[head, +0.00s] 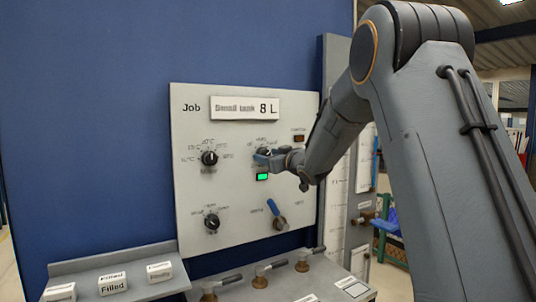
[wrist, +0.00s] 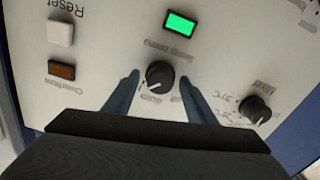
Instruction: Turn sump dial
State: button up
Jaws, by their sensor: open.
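A round black dial (wrist: 160,75) with a white pointer mark sits on the panel in the wrist view, which shows the panel upside down. Its pointer aims to the lower left there. Small lettering around it is hard to read. My gripper (wrist: 158,82) is open, with one blue-grey finger on each side of the dial. Gaps show between fingers and dial; I cannot tell whether the tips reach past its face. In the head view my gripper (head: 264,158) is at the panel's upper middle and largely covers this dial.
A lit green lamp (head: 262,177) is close to the dial. Another black dial (head: 209,158) is to the left, one (head: 211,222) lower left, and a blue-handled lever (head: 274,208) below. A brown overflow lamp (wrist: 62,70) and white reset button (wrist: 60,33) show in the wrist view.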

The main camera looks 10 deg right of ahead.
jog(key=shift+w, duration=0.2)
jog(key=c, duration=1)
jog(key=shift+c, duration=0.2)
